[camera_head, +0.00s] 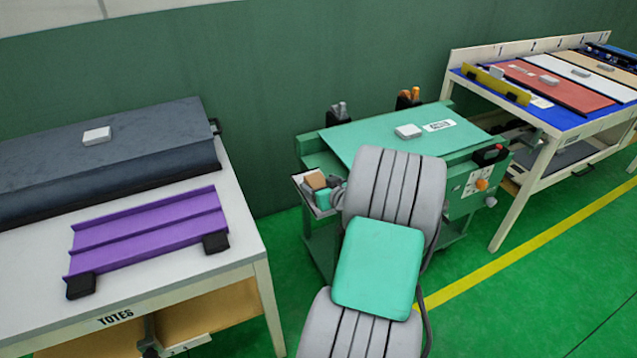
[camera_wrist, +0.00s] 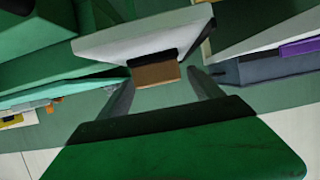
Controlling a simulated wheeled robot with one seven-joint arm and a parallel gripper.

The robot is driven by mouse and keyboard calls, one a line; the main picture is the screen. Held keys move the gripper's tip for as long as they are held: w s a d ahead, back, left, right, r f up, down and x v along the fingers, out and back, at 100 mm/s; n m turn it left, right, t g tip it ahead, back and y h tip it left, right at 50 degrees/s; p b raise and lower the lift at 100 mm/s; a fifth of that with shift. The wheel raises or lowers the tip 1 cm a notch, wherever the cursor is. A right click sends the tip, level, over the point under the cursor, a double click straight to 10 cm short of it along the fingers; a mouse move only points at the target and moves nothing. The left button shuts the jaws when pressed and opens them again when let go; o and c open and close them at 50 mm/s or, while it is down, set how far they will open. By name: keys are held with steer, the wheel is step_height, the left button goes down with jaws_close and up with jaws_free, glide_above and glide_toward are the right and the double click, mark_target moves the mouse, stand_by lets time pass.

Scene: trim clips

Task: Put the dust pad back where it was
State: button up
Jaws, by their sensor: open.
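I cannot tell for sure which thing is the dust pad. Similar small light-grey pads lie on the dark foam slab (camera_head: 97,135), on the green bench top (camera_head: 408,131) and on the panels of the right table (camera_head: 549,79). In the wrist view my gripper (camera_wrist: 160,86) is open, and a brown block with a black part (camera_wrist: 157,75) shows between its fingertips. A pale panel or tray (camera_wrist: 110,46) is behind the block. I cannot tell whether the fingers touch the block. In the head view my arm hides most of the gripper.
A small tray with a brown block (camera_head: 316,180) is on the left side of the green bench (camera_head: 360,150). A purple channel piece (camera_head: 150,232) lies on the left table (camera_head: 245,235). The right table (camera_head: 550,125) holds coloured panels. Green floor (camera_head: 560,270) is clear at the right.

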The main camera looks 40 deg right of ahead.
steer(key=v, duration=1.1)
steer(key=w+a+f+n+g+y, duration=0.1)
steer(key=w+a+n+g+y, duration=0.1)
steer(key=a, duration=0.7)
steer(key=w+a+f+n+g+y, duration=0.1)
steer(key=w+a+g+y, duration=0.1)
steer(key=a, duration=0.7)
steer(key=s+a+r+g, duration=0.2)
steer(key=s+a+g, duration=0.4)
steer(key=s+a, duration=0.6)
steer(key=a, duration=0.2)
steer(key=shift+a+g, duration=0.3)
steer(key=shift+a, duration=0.1)
steer(key=shift+w, duration=0.1)
steer(key=shift+c, duration=0.3)
